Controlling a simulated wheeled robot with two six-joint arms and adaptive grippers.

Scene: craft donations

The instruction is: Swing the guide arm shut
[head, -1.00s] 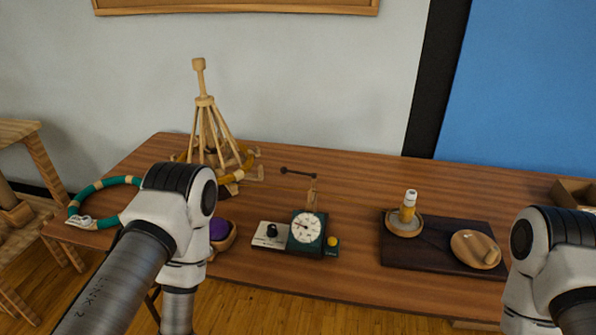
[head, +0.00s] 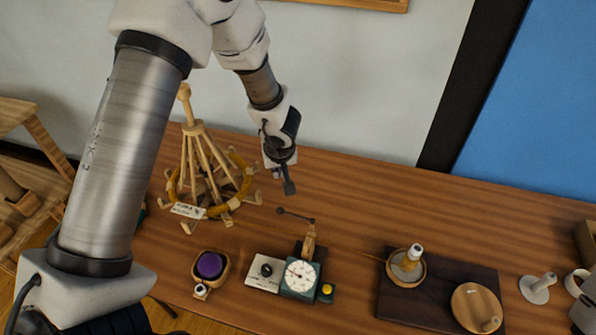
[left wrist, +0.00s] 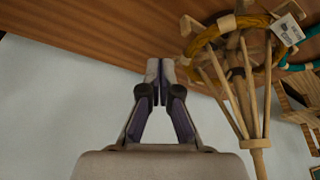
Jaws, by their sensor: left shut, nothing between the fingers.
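The guide arm (head: 295,215) is a thin dark rod with a round knob at its left end. It juts out to the left and back from the top of a wooden post (head: 309,240) behind the green dial counter (head: 300,278). My left gripper (head: 289,188) is above the table behind the guide arm's knob, pointing down, apart from it. Its fingers are together and empty, as the left wrist view (left wrist: 160,75) also shows. The guide arm does not show in the left wrist view. My right gripper is out of view.
A wooden yarn swift (head: 205,165) with an ochre skein stands close left of my left gripper. A bowl with purple yarn (head: 210,267) is left of the counter. A dark board (head: 405,300) with dishes lies to the right.

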